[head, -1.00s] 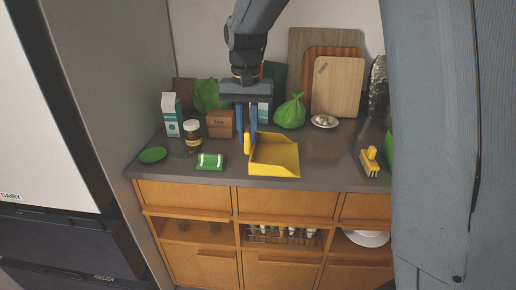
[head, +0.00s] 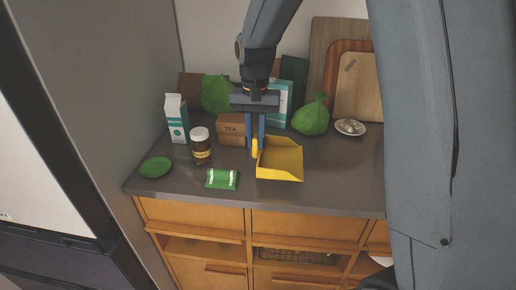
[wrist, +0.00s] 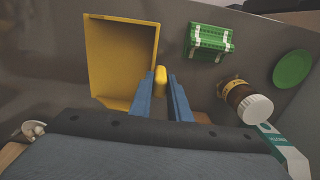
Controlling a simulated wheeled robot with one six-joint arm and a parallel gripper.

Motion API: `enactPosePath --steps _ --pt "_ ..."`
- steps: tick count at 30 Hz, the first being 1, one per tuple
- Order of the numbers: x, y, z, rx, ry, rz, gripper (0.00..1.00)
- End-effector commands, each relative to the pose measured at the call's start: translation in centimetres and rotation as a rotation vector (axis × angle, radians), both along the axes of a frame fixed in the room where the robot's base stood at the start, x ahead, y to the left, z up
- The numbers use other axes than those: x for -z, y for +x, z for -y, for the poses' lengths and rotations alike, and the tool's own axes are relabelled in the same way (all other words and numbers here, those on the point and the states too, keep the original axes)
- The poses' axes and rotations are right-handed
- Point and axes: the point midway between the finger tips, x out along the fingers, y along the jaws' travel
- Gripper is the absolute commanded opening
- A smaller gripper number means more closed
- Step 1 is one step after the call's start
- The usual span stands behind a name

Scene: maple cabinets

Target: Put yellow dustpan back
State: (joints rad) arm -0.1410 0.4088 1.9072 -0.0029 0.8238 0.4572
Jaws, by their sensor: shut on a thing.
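The yellow dustpan (head: 281,158) is over the dark countertop right of the green-and-white packet, its tray open toward the front. My gripper (head: 255,148) points down and is shut on the dustpan's short yellow handle at the tray's left side. In the wrist view the dustpan's tray (wrist: 118,62) lies left of my fingers, and the yellow handle end shows between the blue fingertips (wrist: 161,82). I cannot tell surely whether the tray is clear of the countertop.
A tea box (head: 232,130), brown jar (head: 201,148), milk carton (head: 176,120), green packet (head: 222,179) and green dish (head: 156,167) stand left. A green bag (head: 311,118), small bowl (head: 350,127) and cutting boards (head: 359,85) are behind right. Countertop (head: 335,180) right of the dustpan is clear.

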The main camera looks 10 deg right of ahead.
Motion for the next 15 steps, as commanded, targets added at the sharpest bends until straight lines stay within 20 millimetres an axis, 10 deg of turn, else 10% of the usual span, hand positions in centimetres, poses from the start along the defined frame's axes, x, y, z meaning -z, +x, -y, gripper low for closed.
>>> enactPosePath --steps 15 --pt "4.0 0.1 0.0 0.000 0.000 0.002 0.00"
